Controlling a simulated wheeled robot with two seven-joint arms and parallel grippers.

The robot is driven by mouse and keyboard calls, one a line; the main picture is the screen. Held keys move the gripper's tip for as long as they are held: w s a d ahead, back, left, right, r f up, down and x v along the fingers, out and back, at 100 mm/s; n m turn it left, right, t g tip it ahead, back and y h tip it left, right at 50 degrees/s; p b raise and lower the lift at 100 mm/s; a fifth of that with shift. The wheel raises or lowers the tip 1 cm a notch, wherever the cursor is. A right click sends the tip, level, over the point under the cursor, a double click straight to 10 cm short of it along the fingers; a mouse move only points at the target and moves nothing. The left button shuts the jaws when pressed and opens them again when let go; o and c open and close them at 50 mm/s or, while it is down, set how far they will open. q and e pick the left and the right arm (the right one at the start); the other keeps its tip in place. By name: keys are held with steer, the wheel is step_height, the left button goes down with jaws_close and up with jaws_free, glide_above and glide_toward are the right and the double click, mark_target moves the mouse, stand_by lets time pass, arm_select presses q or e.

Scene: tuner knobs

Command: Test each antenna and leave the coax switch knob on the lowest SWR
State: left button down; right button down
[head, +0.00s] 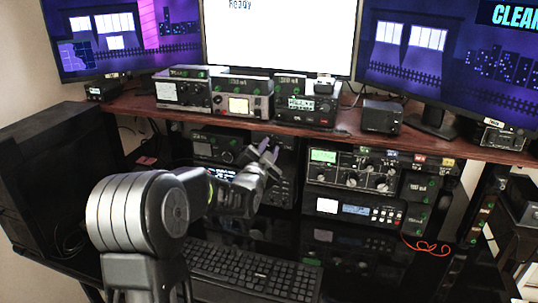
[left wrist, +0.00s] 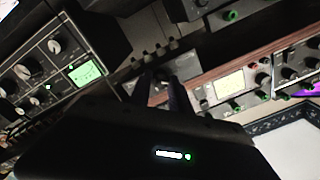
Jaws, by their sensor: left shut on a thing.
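My left gripper (head: 268,153) reaches in from the left to a dark box (head: 288,143) just under the wooden shelf. In the left wrist view its fingers (left wrist: 168,90) are closed around a small dark knob (left wrist: 161,75) on the front of that box, which has several studs along its top. The knob is mostly hidden by the fingers, so its pointer cannot be read. A tuner with a lit green meter (head: 323,156) stands right of the gripper; the meter also shows in the left wrist view (left wrist: 86,73). Its needle is too small to read. My right gripper is not in view.
Several radios stand on the wooden shelf (head: 345,133), one with a cream meter (head: 238,105). The middle monitor (head: 278,30) reads "Ready". A keyboard (head: 255,272) lies below my left arm. A red wire (head: 427,247) hangs at the right.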

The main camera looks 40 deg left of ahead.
arm_select(q)
steer(key=shift+m+b, duration=0.45)
steer(key=shift+m, duration=0.55)
steer(key=c, duration=1.2)
jaws_free()
steer(key=v, duration=0.8)
steer(key=shift+b, duration=0.45)
steer(key=shift+w, duration=0.1)
jaws_close()
